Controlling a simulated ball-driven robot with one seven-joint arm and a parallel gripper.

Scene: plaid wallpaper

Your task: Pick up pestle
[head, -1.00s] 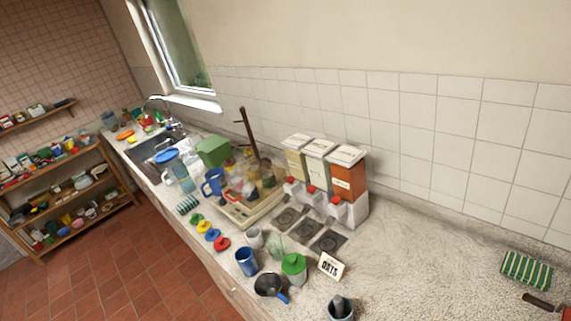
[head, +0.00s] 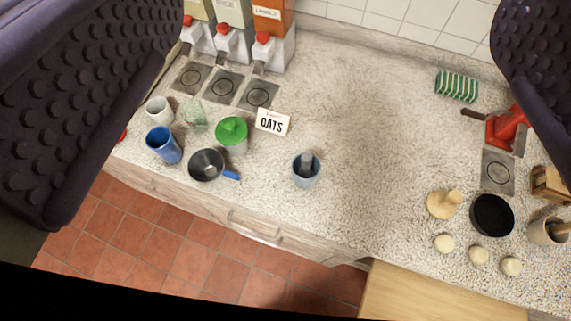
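A dark grey pestle (head: 306,160) stands in a small grey-blue mortar (head: 306,178) near the front edge of the counter. Its upper end sticks up above the rim; its lower end is hidden inside. My gripper (head: 325,85) is wide open, with one dark, studded finger at the upper left and the other at the upper right. The pestle and mortar show in the gap between the fingers, lower in the picture. Nothing is held between the fingers.
Left of the mortar stand a dark pan (head: 206,165) with a blue handle, a green-lidded jar (head: 232,133), an OATS card (head: 272,122) and a blue cup (head: 163,145). A black bowl (head: 491,215) is at right. The speckled counter (head: 375,130) between is bare.

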